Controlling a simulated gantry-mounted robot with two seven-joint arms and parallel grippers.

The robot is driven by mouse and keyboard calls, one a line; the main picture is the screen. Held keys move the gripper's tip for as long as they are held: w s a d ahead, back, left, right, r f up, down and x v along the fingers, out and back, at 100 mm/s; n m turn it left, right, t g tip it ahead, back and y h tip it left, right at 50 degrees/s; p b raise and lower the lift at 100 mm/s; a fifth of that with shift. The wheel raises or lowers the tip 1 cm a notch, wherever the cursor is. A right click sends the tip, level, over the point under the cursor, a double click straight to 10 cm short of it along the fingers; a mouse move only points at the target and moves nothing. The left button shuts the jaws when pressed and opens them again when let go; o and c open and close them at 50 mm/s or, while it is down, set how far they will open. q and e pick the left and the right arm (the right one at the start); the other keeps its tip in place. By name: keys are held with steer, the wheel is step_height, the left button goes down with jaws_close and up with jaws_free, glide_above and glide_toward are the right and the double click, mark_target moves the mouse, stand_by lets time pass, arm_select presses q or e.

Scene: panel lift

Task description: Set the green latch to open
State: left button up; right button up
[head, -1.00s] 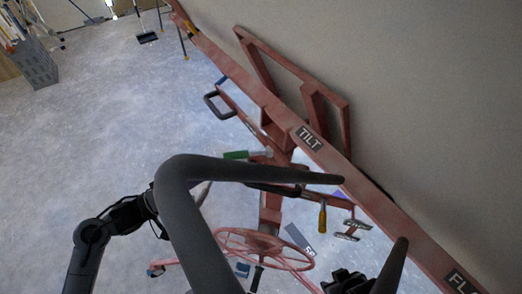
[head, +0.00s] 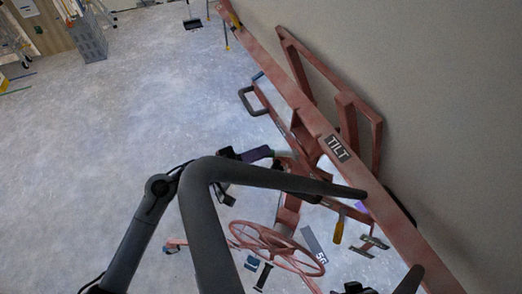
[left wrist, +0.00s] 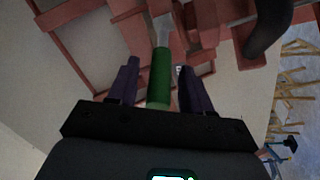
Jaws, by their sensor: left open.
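The green latch handle (left wrist: 160,78) stands out from the red lift frame (left wrist: 115,32) in the left wrist view. My left gripper (left wrist: 154,82) is open, with one purple finger on each side of the handle. Gaps show between the fingers and the handle. In the head view my left gripper (head: 258,154) is at the lift's centre, and its fingers cover most of the latch. I cannot read any open or shut mark for the latch. My right gripper cannot be made out.
The lift's long red beam (head: 310,118) with a TILT label (head: 337,148) leans along the wall. A red handwheel (head: 278,246), a yellow handle (head: 338,230) and a black loop handle (head: 244,102) are nearby.

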arm_select(q)
steer(key=shift+w+d+r, duration=0.1)
steer(key=shift+d, duration=0.15)
steer(key=shift+c, duration=0.5)
jaws_close()
